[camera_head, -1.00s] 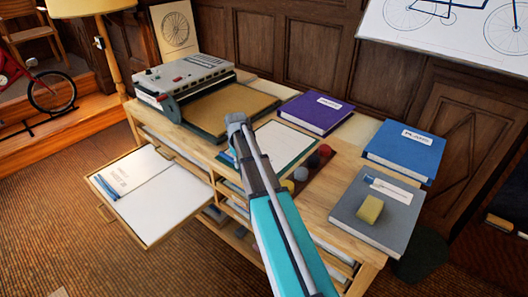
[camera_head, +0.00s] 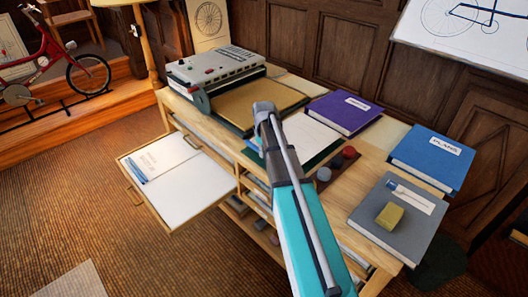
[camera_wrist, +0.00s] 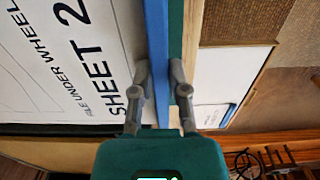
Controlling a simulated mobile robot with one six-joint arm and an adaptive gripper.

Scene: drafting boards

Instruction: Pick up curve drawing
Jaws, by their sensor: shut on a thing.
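A white drawing sheet (camera_head: 305,135) lies on a green board on the wooden cabinet, partly hidden by my arm. The wrist view shows a sheet (camera_wrist: 60,65) printed "FILE UNDER WHEEL" and "SHEET 2", with a blue strip (camera_wrist: 156,30) along its edge. My gripper (camera_wrist: 160,72) is shut on that blue strip, with one finger on each side. My gripper (camera_head: 264,110) is at the sheet's left edge in the head view.
A grey machine (camera_head: 213,72) stands behind left of the gripper. A pulled-out drawer (camera_head: 190,197) holds another blue-edged sheet. A purple book (camera_head: 343,113), a blue book (camera_head: 432,153) and a grey book (camera_head: 392,235) with a yellow block (camera_head: 389,216) lie to the right.

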